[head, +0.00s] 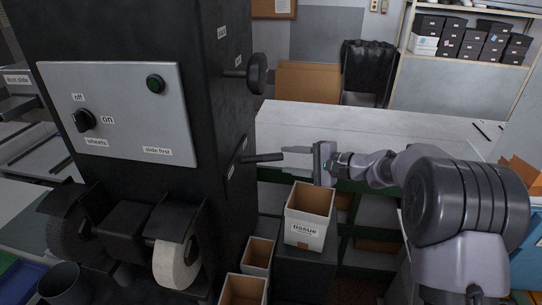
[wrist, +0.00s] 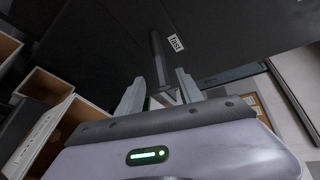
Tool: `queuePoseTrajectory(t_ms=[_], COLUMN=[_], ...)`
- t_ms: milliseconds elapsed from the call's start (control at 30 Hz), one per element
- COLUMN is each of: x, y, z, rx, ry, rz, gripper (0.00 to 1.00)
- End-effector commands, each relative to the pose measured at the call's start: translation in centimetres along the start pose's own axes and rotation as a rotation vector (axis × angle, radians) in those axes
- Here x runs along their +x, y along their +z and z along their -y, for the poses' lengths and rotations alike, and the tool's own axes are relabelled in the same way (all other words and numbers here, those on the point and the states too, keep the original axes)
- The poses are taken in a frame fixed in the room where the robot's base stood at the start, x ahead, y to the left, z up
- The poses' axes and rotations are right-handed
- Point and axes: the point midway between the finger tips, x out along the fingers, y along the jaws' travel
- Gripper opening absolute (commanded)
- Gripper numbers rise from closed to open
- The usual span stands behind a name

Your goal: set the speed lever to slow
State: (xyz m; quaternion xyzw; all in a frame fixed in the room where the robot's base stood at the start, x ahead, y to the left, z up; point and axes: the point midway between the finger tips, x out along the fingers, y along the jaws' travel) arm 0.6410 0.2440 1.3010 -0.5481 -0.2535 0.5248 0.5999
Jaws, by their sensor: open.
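The speed lever (head: 262,158) is a black bar standing out from the right side of the dark machine. In the wrist view the lever (wrist: 157,58) runs from the machine's dark face down between my fingers, with a "fast" label (wrist: 175,43) close beside its base. My gripper (head: 287,156) is open at the lever's outer end; in the wrist view the gripper (wrist: 158,90) has one finger on each side of the lever. I cannot tell whether either finger touches it. Two small labels beside the lever in the head view are too small to read.
A round black handwheel (head: 257,74) stands out above the lever. A pale table (head: 370,128) is behind.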

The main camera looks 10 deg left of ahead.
Motion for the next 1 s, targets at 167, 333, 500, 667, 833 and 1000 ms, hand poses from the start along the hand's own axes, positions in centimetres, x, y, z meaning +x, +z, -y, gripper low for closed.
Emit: queuePoseTrajectory(t_ms=[167,333,500,667,833,1000], x=[4.5,7.1,8.1,8.1,8.1,8.0], y=[0.1,0.0,0.0,0.0,0.0,0.0], z=[0.0,0.0,0.0,0.0,0.0,0.0], rx=[-0.001,0.0,0.0,0.0,0.0,0.0], ry=[0.001,0.001,0.001,0.001,0.001,0.001], rz=[0.003,0.001,0.0,0.0,0.0,0.0], gripper=[0.43,0.43,0.43,0.43,0.2,0.0])
